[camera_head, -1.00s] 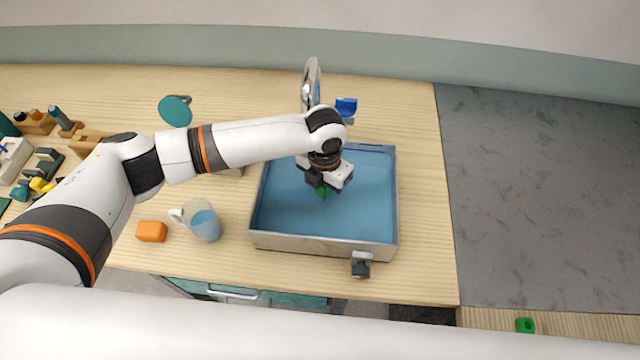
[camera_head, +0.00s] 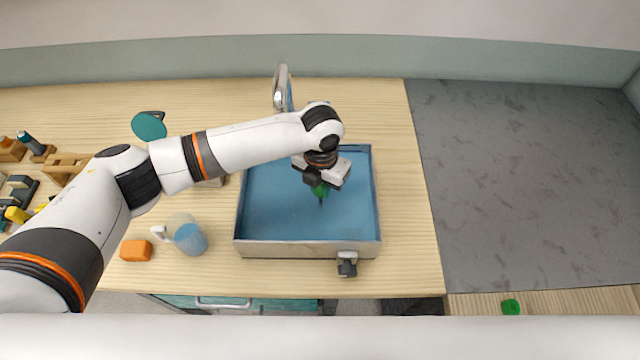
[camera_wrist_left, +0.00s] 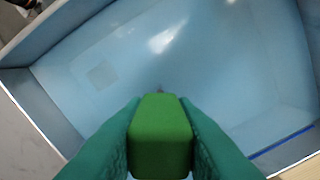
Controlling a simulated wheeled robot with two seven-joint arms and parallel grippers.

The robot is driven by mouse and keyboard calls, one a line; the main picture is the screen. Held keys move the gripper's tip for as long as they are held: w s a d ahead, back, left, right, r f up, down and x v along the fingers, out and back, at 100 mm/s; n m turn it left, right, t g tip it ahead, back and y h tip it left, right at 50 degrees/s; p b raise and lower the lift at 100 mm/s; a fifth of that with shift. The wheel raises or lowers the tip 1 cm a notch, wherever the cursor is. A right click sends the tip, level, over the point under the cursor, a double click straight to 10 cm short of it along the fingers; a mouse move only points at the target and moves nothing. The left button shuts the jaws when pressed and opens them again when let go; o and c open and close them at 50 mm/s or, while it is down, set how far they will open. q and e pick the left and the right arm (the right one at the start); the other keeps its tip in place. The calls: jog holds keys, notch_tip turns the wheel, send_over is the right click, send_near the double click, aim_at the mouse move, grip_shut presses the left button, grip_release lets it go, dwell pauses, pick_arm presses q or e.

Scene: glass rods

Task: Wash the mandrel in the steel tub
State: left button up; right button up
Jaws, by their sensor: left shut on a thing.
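The steel tub (camera_head: 300,250) stands on the wooden counter with a blue interior, which also fills most of the left wrist view (camera_wrist_left: 180,90). My left gripper (camera_head: 320,183) is above the tub's interior, right of its middle. It is shut on the green handle of the mandrel (camera_head: 320,191), whose thin dark tip points down. In the left wrist view the green handle (camera_wrist_left: 161,137) sits between the teal fingers. I cannot tell whether the tip touches the tub's floor or any water. My right gripper is not in view.
A faucet (camera_head: 281,88) rises behind the tub. A clear mug of blue liquid (camera_head: 188,238) and an orange block (camera_head: 136,250) stand left of the tub. A dark fitting (camera_head: 347,264) is on its front side. A green piece (camera_head: 510,307) lies far right.

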pick_arm(q)
notch_tip(320, 180, up, 7)
jog(key=p, duration=0.5)
jog(key=shift+f, duration=0.2)
jog(key=shift+r, duration=1.15)
jog(key=shift+r, duration=2.5)
jog(key=shift+b, duration=0.3)
